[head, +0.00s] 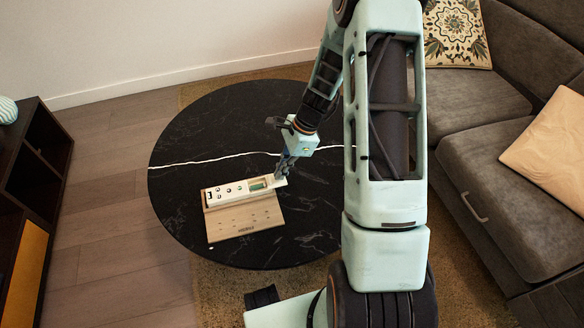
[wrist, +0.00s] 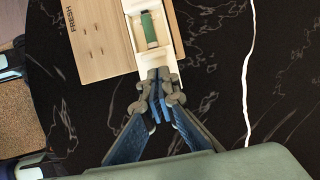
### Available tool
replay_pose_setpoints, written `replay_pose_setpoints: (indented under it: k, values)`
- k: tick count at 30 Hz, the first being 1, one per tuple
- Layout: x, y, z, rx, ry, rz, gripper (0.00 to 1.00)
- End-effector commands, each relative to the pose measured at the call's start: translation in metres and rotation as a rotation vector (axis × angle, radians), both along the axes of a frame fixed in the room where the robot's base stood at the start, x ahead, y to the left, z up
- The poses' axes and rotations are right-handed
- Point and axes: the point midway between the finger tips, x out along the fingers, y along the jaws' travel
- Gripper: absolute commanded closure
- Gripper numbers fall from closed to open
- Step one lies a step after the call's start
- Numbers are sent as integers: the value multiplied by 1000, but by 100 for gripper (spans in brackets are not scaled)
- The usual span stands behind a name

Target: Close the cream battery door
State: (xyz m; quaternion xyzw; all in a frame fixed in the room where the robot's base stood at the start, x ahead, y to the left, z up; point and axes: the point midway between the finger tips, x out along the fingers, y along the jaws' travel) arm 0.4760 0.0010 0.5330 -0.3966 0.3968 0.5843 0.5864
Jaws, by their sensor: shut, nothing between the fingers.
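A cream battery box (head: 228,194) lies along the far edge of a wooden board. Its compartment is uncovered, and a green battery (head: 258,185) shows inside; the battery also shows in the wrist view (wrist: 149,28). The cream battery door (head: 280,182) appears as a pale flap at the box's right end, next to my fingertips. In the wrist view the door (wrist: 152,61) is partly hidden by my fingers. My gripper (head: 281,174) is shut and empty, pointing down at that end; it also shows in the wrist view (wrist: 158,82). I cannot tell whether it touches the door.
The wooden board (head: 245,220), printed with small lettering, lies on a round black table (head: 180,190) with a white vein. The tabletop around the board is mostly clear. A grey sofa (head: 490,150) stands at the right, and a dark shelf unit (head: 35,170) at the left.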

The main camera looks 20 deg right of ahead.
Motion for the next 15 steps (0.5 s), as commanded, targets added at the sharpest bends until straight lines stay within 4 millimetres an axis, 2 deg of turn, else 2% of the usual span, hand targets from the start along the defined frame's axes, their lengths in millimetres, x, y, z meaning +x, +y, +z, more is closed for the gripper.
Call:
replay_pose_setpoints:
  k: [4,15]
  values:
    - [0,8,0,-1,0,-1,100]
    - [0,11,1,0,0,-1,100]
